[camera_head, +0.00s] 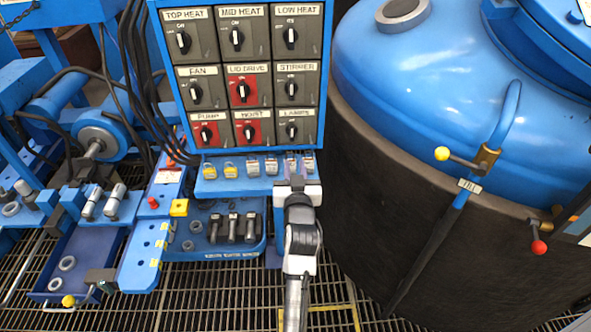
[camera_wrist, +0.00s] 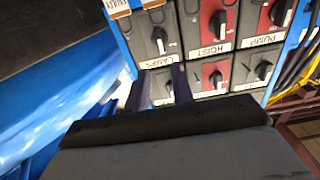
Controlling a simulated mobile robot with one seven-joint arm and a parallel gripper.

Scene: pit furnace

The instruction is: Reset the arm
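My gripper (camera_head: 297,182) is in the middle of the head view, in front of the blue ledge below the switch panel (camera_head: 245,70). My arm reaches up to it from the bottom edge. In the wrist view my gripper (camera_wrist: 158,82) shows two dark fingers standing apart, with the grey panel face visible between them and nothing held. The picture there is upside down, with the LAMPS switch (camera_wrist: 161,41) just beyond the fingertips. Whether the fingers touch the panel or ledge cannot be told.
Several padlocks (camera_head: 229,170) line the ledge, the rightmost close to my gripper. Below is a blue tray (camera_head: 255,252) with dark fittings. The large furnace vessel (camera_head: 430,180), with a yellow-knobbed lever (camera_head: 442,154), stands close on the right. Blue machinery (camera_head: 95,140) fills the left.

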